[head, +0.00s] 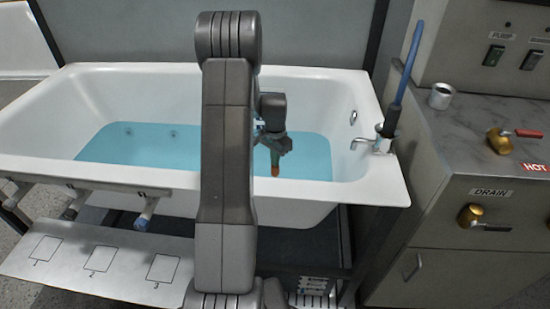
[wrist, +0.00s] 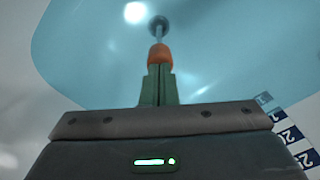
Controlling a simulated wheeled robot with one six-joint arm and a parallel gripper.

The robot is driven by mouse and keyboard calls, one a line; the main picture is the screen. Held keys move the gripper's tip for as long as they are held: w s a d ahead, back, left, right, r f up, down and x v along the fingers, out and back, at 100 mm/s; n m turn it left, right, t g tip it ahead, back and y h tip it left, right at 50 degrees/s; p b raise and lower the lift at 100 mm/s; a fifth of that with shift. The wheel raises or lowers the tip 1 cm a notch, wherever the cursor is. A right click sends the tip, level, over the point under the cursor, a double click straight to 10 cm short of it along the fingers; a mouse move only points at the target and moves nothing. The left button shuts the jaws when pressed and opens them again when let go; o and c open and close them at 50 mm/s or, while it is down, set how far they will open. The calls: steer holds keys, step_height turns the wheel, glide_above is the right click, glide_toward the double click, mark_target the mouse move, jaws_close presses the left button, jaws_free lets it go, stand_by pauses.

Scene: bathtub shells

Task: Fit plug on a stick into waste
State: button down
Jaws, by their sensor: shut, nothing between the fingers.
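My gripper (head: 275,171) is over the blue water inside the white bathtub (head: 385,185), with its tips pointing down. Its green fingers and orange tips are together in the wrist view (wrist: 159,52), and I see nothing held between them. A round dark grey fitting with a pale stem-like part (wrist: 158,25) shows just beyond the tips, in line with them. It may be the waste or the plug; I cannot tell which. In the head view my arm hides part of the tub, and I cannot make out the waste there.
A tap (head: 370,143) and a blue-handled stick in a holder (head: 404,70) are at the tub's right end. A rail (head: 90,184) with hanging pieces and a numbered panel (head: 60,250) are at front left. A cabinet with a drain valve (head: 470,214) stands right.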

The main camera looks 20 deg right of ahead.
steer(key=shift+f, duration=0.4)
steer(key=shift+r, duration=0.1)
steer(key=shift+r+p, duration=0.85)
steer(key=shift+r, duration=0.65)
step_height(320, 180, up, 14)
steer(key=p, duration=0.1)
steer(key=shift+f+p, duration=0.25)
steer(key=shift+p, duration=0.1)
step_height(320, 180, down, 15)
steer(key=b, duration=0.2)
steer(key=shift+b, duration=0.4)
steer(key=shift+f+b, duration=0.35)
steer(key=shift+f, duration=0.2)
steer(key=shift+r, duration=0.1)
